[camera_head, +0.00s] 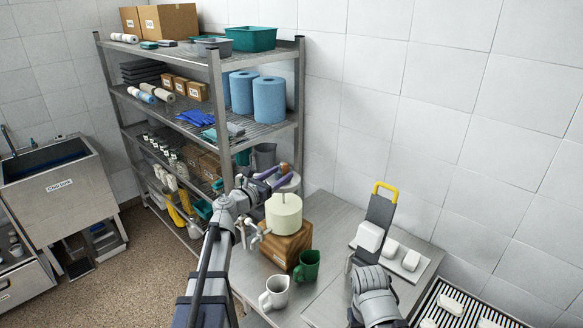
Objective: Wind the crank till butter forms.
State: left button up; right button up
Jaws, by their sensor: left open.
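A cream-coloured drum (284,214) with a thin upright rod on top stands on a wooden block (287,246) on the steel table. Pale knobbed parts (256,236) show at its left side; I cannot tell whether one is the crank. My left gripper (272,178) is open above and behind the drum, with purple fingers. A small orange-brown piece shows by the fingertips; I cannot tell whether they touch it. My right arm's grey wrist (373,292) is low at the right; its fingers cannot be made out. No butter can be made out in the drum.
A loaded steel shelf (215,90) stands behind the left arm. A slotted rack is at lower right.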

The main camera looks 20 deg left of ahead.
pick_arm(q)
jog(key=x, duration=0.6)
jog(key=shift+w, duration=0.25)
jog(key=shift+d, duration=0.1)
jog(key=shift+c, duration=0.3)
grip_shut()
dwell(0.7)
